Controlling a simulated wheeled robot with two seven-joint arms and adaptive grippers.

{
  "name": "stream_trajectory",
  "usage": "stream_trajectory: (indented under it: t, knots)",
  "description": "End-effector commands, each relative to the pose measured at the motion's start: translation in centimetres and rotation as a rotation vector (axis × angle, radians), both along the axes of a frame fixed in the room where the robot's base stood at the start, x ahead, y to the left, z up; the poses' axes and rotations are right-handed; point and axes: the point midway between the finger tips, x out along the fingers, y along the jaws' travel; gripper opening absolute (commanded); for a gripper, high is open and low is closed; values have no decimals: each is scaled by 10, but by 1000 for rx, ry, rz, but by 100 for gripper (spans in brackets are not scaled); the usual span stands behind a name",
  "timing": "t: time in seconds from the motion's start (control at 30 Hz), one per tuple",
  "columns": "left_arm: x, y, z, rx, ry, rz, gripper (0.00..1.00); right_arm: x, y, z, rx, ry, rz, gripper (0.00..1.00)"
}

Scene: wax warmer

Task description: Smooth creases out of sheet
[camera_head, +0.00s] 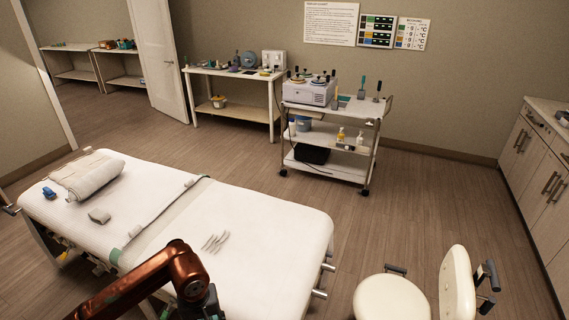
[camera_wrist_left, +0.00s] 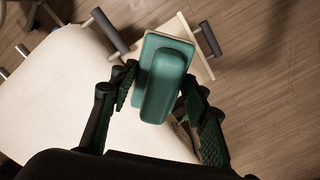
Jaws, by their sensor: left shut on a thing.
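A white sheet (camera_head: 265,225) covers the massage bed. Several pale raised creases (camera_head: 215,241) lie close together near the middle of its front half. My left gripper (camera_wrist_left: 158,88) is shut on a teal block with a raised grip (camera_wrist_left: 163,80), which sits between its fingers. In the head view my copper left arm comes in at the bottom. Its dark end is by the bed's near side, left of and below the creases, and the block is hidden there. In the wrist view the bed (camera_wrist_left: 50,85) fills the left side. My right gripper is not in view.
A rolled towel (camera_head: 92,178), a small grey item (camera_head: 99,215) and a blue item (camera_head: 49,193) lie on the bed's far left part. A cream chair (camera_head: 392,298) stands right of the bed. A wheeled cart (camera_head: 330,167) stands behind. Floor between them is clear.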

Motion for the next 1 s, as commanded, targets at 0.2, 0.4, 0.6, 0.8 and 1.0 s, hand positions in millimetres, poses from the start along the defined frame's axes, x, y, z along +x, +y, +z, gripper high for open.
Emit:
stream_trajectory:
  t: [0.2,0.4,0.6,0.8,1.0]
  knots:
    - [-39,0,7,1,1,-291,24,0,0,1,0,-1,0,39]
    - [-46,0,8,-1,0,-347,24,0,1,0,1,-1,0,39]
    - [-46,-1,7,-1,0,-344,24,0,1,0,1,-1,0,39]
    - [-54,-1,-45,2,8,-333,24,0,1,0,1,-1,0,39]
    - [-75,0,-116,2,4,-334,24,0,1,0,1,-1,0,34]
